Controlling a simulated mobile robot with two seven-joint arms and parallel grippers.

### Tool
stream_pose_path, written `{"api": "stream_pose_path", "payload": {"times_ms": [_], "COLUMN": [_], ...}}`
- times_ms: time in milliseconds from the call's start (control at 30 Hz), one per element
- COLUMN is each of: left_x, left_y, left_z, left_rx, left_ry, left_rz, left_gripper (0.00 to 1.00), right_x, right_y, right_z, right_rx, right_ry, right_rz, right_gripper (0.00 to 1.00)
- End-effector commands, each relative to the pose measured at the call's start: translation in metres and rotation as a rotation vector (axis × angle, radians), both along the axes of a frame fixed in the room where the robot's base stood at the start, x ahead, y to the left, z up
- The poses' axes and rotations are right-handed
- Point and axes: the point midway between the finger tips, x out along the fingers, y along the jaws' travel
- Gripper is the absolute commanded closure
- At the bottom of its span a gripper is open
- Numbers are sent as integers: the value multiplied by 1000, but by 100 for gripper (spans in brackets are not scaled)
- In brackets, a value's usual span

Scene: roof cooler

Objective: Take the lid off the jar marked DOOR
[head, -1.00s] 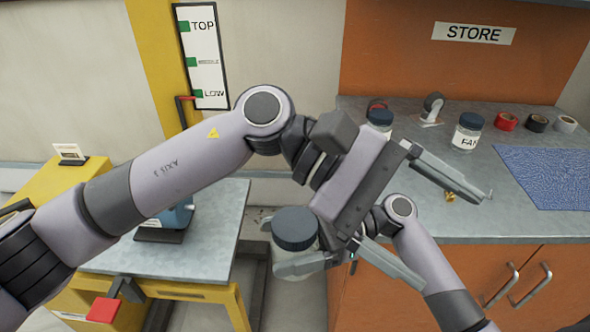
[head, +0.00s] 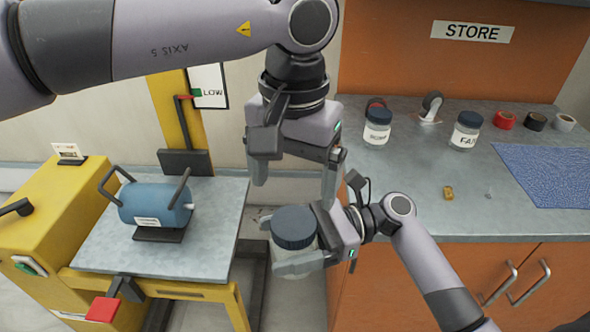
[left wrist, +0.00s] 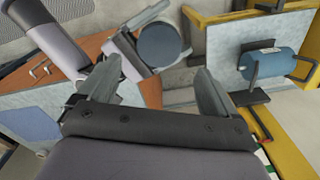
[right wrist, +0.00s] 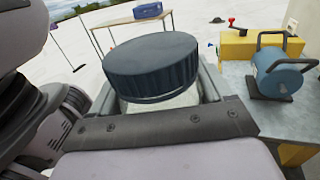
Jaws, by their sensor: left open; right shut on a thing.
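A clear jar (head: 290,262) with a dark blue lid (head: 293,227) is held upright by my right gripper (head: 300,262), whose fingers are shut around its glass body. The lid is on the jar; it fills the middle of the right wrist view (right wrist: 152,68). No label on this jar is readable. My left gripper (head: 294,188) is open and empty, fingers pointing down, above the jar and apart from it. In the left wrist view the lid (left wrist: 160,45) shows beyond and between the open fingers.
On the grey counter (head: 420,200) stand a jar (head: 377,130) with a hard-to-read label and a jar (head: 466,132) whose label starts "FA". Tape rolls (head: 535,122) and a blue mat (head: 550,175) lie right. A blue cylinder with handles (head: 155,204) sits on the left table.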

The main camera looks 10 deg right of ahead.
Motion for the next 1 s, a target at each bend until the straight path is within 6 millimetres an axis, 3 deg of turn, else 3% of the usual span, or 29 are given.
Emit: {"api": "stream_pose_path", "payload": {"times_ms": [400,833,1000], "left_x": [0,-1,-1], "left_y": [0,0,0], "left_z": [-61,-71,-71], "left_rx": [-2,-4,-4], "left_ry": [4,4,4], "left_rz": [2,2,2], "left_gripper": [8,8,64], "right_x": [0,0,0], "right_y": [0,0,0], "right_z": [0,0,0], "right_rx": [1,1,1], "right_ry": [0,-1,0], "right_rz": [0,0,0], "right_gripper": [100,100,100]}}
